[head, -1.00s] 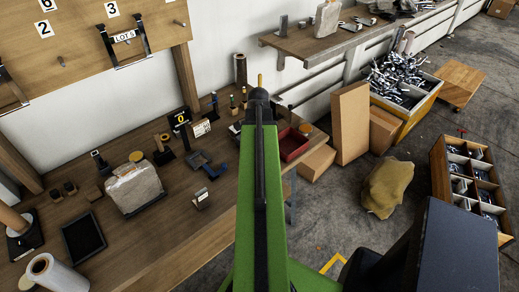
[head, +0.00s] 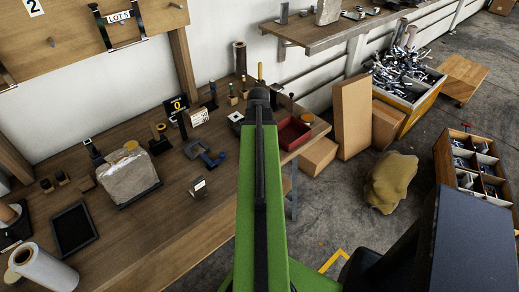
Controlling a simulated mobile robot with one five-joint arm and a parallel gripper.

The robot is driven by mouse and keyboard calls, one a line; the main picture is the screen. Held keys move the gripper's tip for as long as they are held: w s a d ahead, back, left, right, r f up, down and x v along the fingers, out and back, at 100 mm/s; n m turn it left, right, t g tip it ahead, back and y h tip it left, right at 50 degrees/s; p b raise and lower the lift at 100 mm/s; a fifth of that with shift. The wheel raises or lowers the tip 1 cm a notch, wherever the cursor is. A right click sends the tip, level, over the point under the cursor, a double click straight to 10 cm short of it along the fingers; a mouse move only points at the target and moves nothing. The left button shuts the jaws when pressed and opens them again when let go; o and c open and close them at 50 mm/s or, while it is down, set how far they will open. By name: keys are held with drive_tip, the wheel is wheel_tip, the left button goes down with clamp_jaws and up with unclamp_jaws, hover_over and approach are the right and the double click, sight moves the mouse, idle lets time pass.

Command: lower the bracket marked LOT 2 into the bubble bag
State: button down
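A clear, wrinkled bubble bag (head: 130,180) stands on the wooden bench at left, with a dark plate at its base. A black bracket (head: 102,28) with a white LOT tag hangs on the wall board; the digit looks like 3 or 5. Another black bracket (head: 5,80) is cut off at the left edge, and no label of it shows. I cannot make out a bracket marked LOT 2. My green arm reaches forward over the bench's right part. My gripper does not show past the arm's dark end.
The bench (head: 160,245) also holds a dark tray (head: 76,230), a white roll (head: 42,268), a blue-grey clamp (head: 208,155) and a red bin (head: 293,134). A shelf (head: 340,38) runs above at right. Cartons (head: 352,118) and a brown sack (head: 392,183) stand on the floor.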

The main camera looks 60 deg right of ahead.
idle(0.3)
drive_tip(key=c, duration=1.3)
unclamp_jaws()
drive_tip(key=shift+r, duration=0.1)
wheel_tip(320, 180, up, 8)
drive_tip(key=p, duration=0.8)
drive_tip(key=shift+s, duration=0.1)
